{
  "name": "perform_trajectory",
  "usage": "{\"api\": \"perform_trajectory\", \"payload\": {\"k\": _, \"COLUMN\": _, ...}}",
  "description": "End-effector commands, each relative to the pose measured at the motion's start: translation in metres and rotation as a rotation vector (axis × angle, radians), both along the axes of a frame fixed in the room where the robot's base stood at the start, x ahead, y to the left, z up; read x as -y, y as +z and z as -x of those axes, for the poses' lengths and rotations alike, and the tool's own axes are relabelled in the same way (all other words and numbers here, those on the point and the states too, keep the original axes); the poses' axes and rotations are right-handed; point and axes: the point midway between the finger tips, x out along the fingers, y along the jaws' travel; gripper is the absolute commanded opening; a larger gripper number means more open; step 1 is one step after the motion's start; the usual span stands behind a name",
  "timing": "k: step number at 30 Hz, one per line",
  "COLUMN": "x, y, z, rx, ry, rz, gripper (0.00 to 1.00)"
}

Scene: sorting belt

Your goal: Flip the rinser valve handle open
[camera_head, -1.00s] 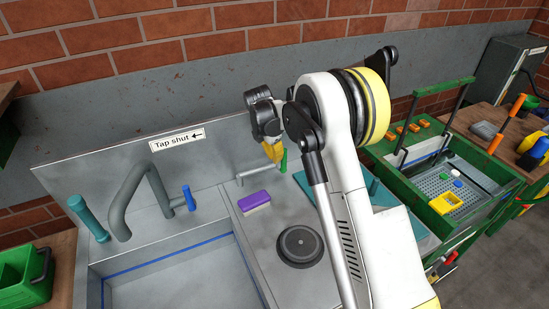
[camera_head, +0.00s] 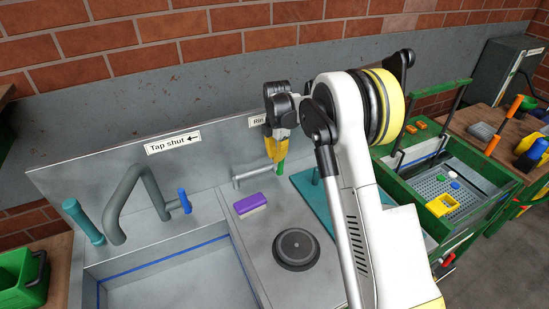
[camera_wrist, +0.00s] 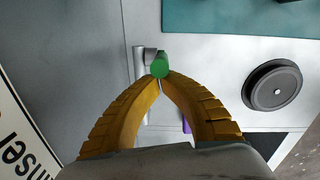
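The green rinser valve handle (camera_head: 281,166) stands at the right end of a short grey pipe (camera_head: 252,178) on the back of the sink unit. In the wrist view the green handle end (camera_wrist: 160,66) shows just beyond my fingertips. My gripper (camera_head: 274,158) points down at the handle from above. Its yellow fingers (camera_wrist: 158,80) curve inward and their tips are together or nearly so, right against the handle in the picture. I cannot tell whether they touch it. The lower part of the handle is partly hidden by the fingers.
A purple sponge (camera_head: 251,204) and a round black disc (camera_head: 297,248) lie on the counter. A teal mat (camera_head: 325,205) lies to the right. A grey tap with a blue handle (camera_head: 184,201) stands left, under the "Tap shut" sign (camera_head: 173,144). A green tray station (camera_head: 480,205) stands far right.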

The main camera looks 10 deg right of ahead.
Motion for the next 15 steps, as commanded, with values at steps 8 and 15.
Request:
{"api": "perform_trajectory", "payload": {"k": 8, "x": 0.018, "y": 0.001, "z": -0.004, "rx": -0.04, "ry": -0.006, "rz": -0.204, "gripper": 0.0}}
{"api": "perform_trajectory", "payload": {"k": 15, "x": 0.034, "y": -0.001, "z": -0.007, "rx": -0.059, "ry": -0.003, "rz": -0.301, "gripper": 0.0}}
